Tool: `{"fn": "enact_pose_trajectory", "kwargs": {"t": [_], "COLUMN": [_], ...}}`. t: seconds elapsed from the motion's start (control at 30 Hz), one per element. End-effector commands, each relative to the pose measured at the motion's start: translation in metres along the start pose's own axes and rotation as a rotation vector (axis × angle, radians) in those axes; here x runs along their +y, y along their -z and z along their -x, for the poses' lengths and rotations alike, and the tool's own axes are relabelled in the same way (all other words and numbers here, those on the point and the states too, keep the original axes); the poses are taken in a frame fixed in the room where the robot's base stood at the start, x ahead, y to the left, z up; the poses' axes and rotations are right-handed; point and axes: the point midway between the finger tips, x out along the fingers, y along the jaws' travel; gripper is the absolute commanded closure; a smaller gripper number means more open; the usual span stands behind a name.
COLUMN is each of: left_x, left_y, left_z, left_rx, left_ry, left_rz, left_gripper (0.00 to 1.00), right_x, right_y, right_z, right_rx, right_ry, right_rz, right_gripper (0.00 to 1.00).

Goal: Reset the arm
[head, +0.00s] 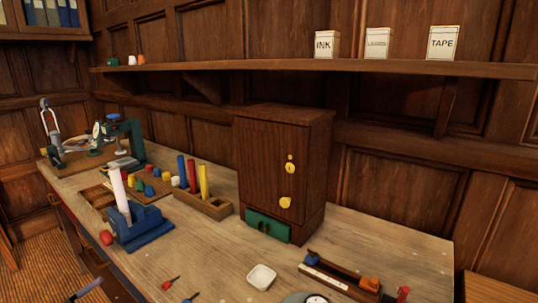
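Neither of my grippers shows clearly in the head view. A thin dark piece with a light edge (85,289) shows at the bottom left, off the table's front edge; I cannot tell what it is. No arm link of mine can be made out with certainty. The wooden workbench (215,262) runs from the back left to the lower right.
A tall wooden cabinet (265,165) with yellow knobs and a green drawer (268,227) stands mid-bench. A blue vise-like device (140,228), a peg holder (215,207), a white dish (262,276) and a long wooden tray (340,277) stand around it. A shelf (300,68) overhangs behind.

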Motion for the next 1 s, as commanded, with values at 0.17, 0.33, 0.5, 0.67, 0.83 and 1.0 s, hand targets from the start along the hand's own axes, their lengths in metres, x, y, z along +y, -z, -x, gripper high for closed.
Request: {"fn": "enact_pose_trajectory", "kwargs": {"t": [0.17, 0.33, 0.5, 0.67, 0.83, 1.0], "left_x": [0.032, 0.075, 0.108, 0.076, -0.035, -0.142], "left_y": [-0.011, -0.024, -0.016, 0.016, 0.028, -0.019], "left_z": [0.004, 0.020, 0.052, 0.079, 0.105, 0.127], "left_rx": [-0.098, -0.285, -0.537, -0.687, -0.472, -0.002], "left_ry": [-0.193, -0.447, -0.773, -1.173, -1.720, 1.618], "left_rz": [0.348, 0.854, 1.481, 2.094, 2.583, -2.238], "left_gripper": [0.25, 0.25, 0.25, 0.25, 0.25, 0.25], "right_x": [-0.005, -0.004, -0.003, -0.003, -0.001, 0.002], "right_y": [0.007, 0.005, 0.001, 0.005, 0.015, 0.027], "right_z": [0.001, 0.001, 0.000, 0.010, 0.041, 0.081], "right_rx": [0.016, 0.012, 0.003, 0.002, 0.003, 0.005], "right_ry": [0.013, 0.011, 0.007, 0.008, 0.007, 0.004], "right_rz": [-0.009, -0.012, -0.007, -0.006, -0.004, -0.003], "right_gripper": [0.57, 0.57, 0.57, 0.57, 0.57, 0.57]}}
